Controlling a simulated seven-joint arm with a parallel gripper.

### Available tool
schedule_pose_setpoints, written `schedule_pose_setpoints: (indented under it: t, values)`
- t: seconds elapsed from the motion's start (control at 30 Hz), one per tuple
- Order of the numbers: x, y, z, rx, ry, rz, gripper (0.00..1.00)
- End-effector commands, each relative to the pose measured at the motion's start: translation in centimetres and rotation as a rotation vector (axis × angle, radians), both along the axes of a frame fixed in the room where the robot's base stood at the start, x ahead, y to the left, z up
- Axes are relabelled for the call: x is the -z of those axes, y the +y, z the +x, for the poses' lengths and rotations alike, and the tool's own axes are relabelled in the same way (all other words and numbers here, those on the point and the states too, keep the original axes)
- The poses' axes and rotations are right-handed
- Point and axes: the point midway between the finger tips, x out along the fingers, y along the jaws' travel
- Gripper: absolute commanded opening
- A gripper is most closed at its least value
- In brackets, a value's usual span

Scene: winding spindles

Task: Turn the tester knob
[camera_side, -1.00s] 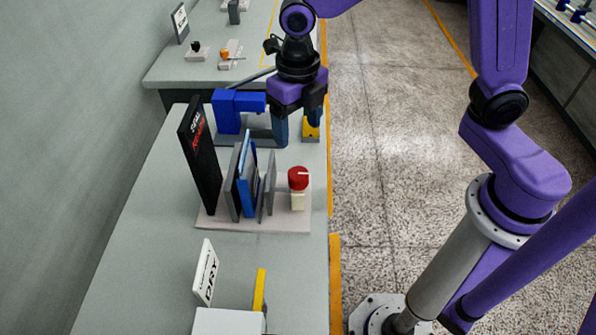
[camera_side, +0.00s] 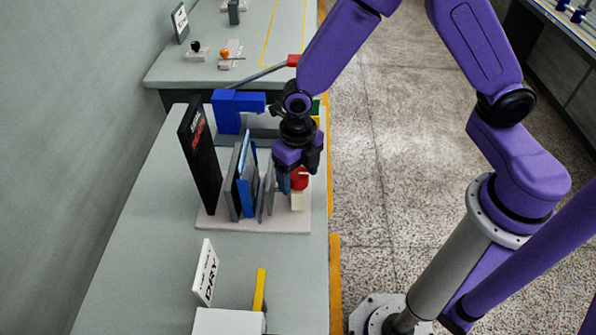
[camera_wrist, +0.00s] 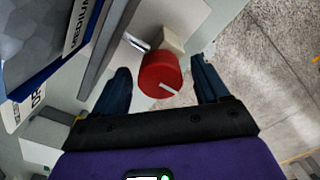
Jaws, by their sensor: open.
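The red tester knob (camera_side: 299,181) has a white pointer line and sits on a cream stem at the right end of the tester's pale base plate (camera_side: 262,226). In the wrist view the knob (camera_wrist: 160,76) lies between the two dark blue fingers. My gripper (camera_wrist: 162,84) is open around it, with a gap on each side and no contact that I can make out. In the side view my gripper (camera_side: 290,184) points down at the knob and hides part of its top and left side.
Grey and blue upright plates (camera_side: 247,180) stand close to the left of the knob. A tall black sign panel (camera_side: 200,155) is farther left. A blue clamp-like fixture (camera_side: 228,112) stands behind. A DRY sign (camera_side: 206,273) and white box (camera_side: 228,321) are in front. The right side opens onto floor.

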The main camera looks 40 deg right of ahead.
Motion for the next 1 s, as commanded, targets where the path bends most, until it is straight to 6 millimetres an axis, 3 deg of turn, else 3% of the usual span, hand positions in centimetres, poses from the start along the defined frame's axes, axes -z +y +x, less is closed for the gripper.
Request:
schedule_pose_setpoints:
  t: [0.23, 0.4, 0.73, 1.0]
  values:
    - [0.02, 0.01, 0.03, 0.0, -0.001, 0.001, 0.71]
    - [0.0, 0.01, 0.03, 0.0, -0.001, 0.001, 0.18]
    - [-0.03, 0.01, 0.08, 0.033, -0.001, 0.001, 0.18]
    - [-0.07, 0.02, 0.12, 0.186, -0.002, 0.002, 0.18]
